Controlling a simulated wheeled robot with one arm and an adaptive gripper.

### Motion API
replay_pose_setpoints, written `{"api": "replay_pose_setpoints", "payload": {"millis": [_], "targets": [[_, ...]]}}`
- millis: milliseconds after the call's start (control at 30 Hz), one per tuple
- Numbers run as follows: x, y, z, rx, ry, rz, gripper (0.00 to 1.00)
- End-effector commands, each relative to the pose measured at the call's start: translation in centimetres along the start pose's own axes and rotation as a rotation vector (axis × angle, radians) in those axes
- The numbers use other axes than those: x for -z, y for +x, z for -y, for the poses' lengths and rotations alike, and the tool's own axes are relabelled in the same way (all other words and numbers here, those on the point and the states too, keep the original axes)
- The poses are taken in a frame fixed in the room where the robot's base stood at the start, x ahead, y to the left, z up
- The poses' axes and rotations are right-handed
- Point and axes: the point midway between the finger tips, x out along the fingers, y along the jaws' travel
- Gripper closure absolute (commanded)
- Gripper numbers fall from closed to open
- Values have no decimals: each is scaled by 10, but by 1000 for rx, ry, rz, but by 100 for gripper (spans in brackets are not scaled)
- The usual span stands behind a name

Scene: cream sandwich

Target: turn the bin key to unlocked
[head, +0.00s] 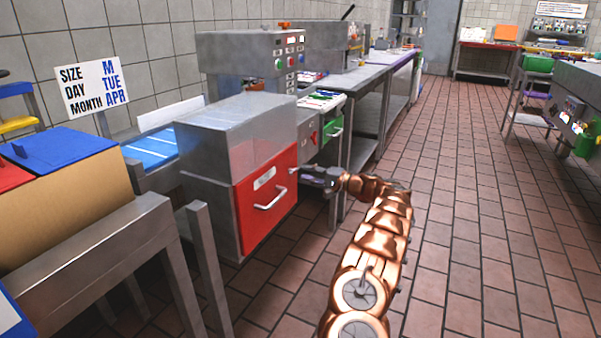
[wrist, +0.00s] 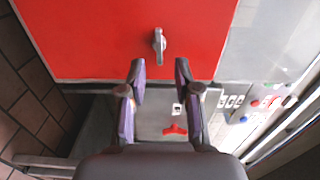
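The bin is a grey metal box with a red front (head: 265,198); this red panel (wrist: 90,40) fills the top of the wrist view. A small silver key (wrist: 159,45) stands out from the panel, its bar running nearly up and down in the wrist picture. My gripper (wrist: 160,72) is open, its two purple-grey fingers apart and nothing between them. The key lies just beyond the fingertips, roughly centred between them; I see no contact. In the head view my gripper (head: 306,174) is at the right edge of the red front, and the key cannot be made out clearly.
A white bar handle (head: 271,199) is on the red front. A grey machine with a red knob (wrist: 175,129) adjoins the bin. A metal frame table (head: 150,225) with boxes stands at the left. The tiled floor (head: 460,200) on the right is clear.

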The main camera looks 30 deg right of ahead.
Motion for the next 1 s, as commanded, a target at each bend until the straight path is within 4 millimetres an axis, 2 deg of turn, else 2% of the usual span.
{"api": "replay_pose_setpoints", "payload": {"millis": [200,400,600,1000], "targets": [[1,-43,0,-1,-1,-4,68],[0,-72,-1,-1,-1,-1,68],[1,-84,-1,-2,0,-2,68],[0,-84,-1,-2,0,-1,68]]}}
